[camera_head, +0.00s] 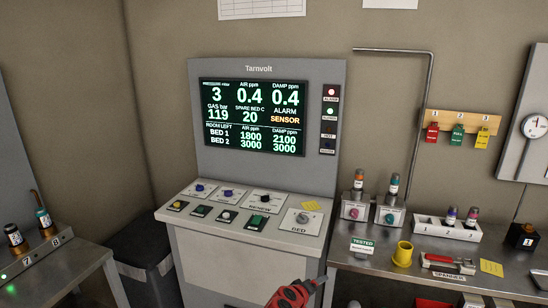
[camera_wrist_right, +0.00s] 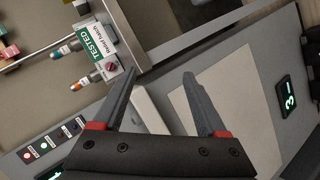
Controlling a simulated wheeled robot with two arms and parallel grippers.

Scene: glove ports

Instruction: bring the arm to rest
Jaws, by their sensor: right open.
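My right gripper (camera_head: 312,284) shows only in part at the bottom of the head view, low in front of the console's right front corner. In the right wrist view my right gripper (camera_wrist_right: 158,76) has its two dark fingers spread apart, with red parts at their bases. Nothing is held between them. Blurred pale and grey panel surfaces lie behind the fingers, and I cannot tell how far off they are. My left gripper is not in view.
The Tarnvolt console (camera_head: 218,160) stands in the middle, with knobs and buttons on its sloped desk. A metal bench (camera_head: 380,262) to its right carries gas sensors, a yellow cup (camera_head: 402,254) and a spanner tray (camera_head: 447,264). Another bench (camera_head: 75,262) stands at left.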

